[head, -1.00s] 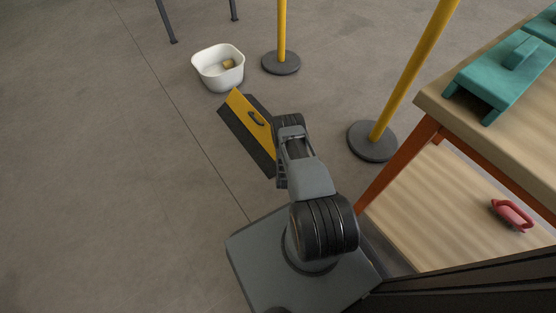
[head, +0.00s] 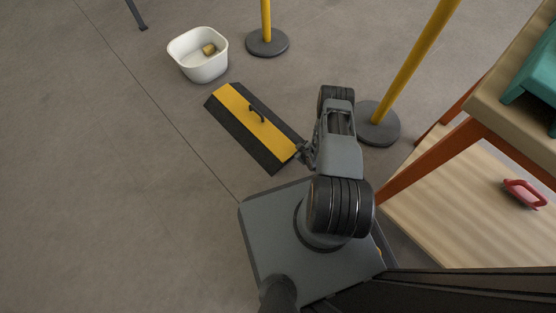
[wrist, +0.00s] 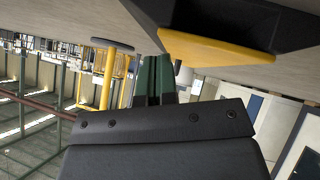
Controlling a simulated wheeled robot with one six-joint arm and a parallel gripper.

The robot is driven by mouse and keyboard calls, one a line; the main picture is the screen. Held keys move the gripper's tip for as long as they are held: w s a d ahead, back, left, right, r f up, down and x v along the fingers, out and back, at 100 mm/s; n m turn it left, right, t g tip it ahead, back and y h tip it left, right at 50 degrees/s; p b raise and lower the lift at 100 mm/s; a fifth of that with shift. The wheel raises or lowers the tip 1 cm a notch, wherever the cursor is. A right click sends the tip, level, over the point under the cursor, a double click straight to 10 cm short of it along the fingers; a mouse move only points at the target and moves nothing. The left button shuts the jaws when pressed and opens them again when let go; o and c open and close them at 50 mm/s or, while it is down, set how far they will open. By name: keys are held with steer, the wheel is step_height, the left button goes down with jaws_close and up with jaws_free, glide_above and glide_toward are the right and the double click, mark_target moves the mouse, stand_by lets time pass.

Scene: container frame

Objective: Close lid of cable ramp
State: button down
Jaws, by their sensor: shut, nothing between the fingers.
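The cable ramp lies on the floor in the head view, with black sloped sides (head: 232,125) and a yellow lid (head: 270,126) along its middle. My gripper (head: 302,156) is low beside the ramp's near right end; a small gap or contact cannot be told. In the wrist view, which is upside down, the yellow lid (wrist: 225,48) and black side (wrist: 290,28) show close by at the top. My gripper's fingers (wrist: 156,75) are together and empty there.
A white bin (head: 190,68) with a small yellowish thing in it stands beyond the ramp. Yellow posts on dark round bases (head: 268,43) (head: 379,126) stand behind and right. A wooden table (head: 490,105) is at right, with a red-handled thing (head: 525,194) on its lower shelf. Left floor is clear.

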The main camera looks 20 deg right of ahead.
steer(key=shift+w+d+f+b, duration=0.1)
steer(key=shift+d+f+b, duration=0.25)
steer(key=shift+f+b, duration=0.4)
steer(key=shift+f, duration=0.15)
